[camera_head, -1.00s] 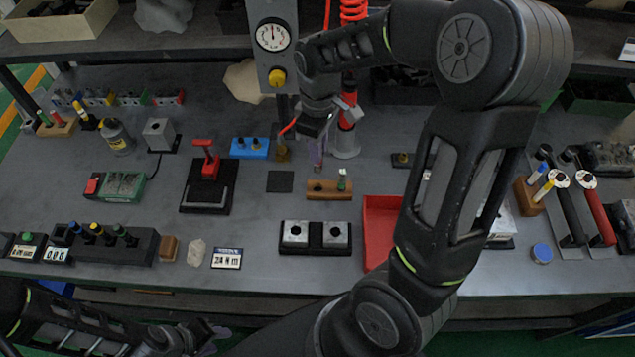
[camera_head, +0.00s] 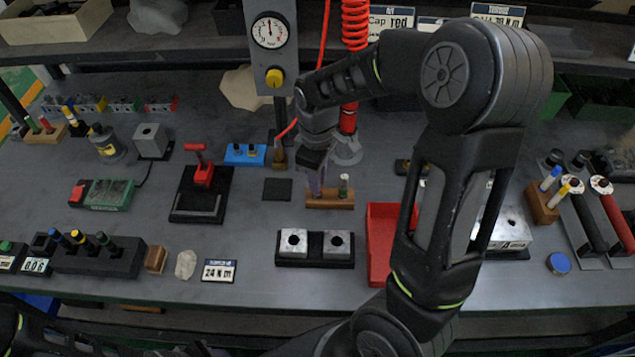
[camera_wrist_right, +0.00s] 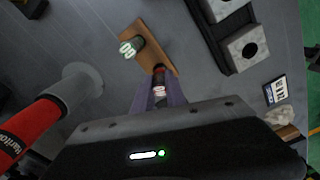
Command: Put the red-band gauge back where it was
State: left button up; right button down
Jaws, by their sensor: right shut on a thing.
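My right gripper (camera_head: 315,188) points down at the left end of a small wooden stand (camera_head: 331,202). It is shut on the red-band gauge (camera_wrist_right: 158,84), whose red band and pale top show between the fingers in the right wrist view. The gauge is over or in the stand's end; the fingers hide its lower part, so I cannot tell whether it is seated. A second gauge with a green band (camera_head: 343,184) stands upright at the stand's right end; it also shows in the right wrist view (camera_wrist_right: 131,47). My left gripper is not in view; only dark parts of my left arm show at bottom left.
A black holder with two metal blocks (camera_head: 315,257) lies in front of the stand, and a red tray (camera_head: 379,265) to its right. A dark square pad (camera_head: 277,189) lies left. A red post with a grey base (camera_head: 347,150) stands close behind.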

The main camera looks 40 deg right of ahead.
jog(key=shift+r, duration=0.1)
jog(key=shift+f, duration=0.2)
jog(key=c, duration=1.4)
grip_release()
jog(key=shift+o, duration=0.2)
jog(key=shift+r, duration=0.15)
notch_tip(320, 180, up, 11)
jog(key=p, duration=0.8)
jog(key=shift+p, duration=0.35)
jog(key=shift+r, duration=0.55)
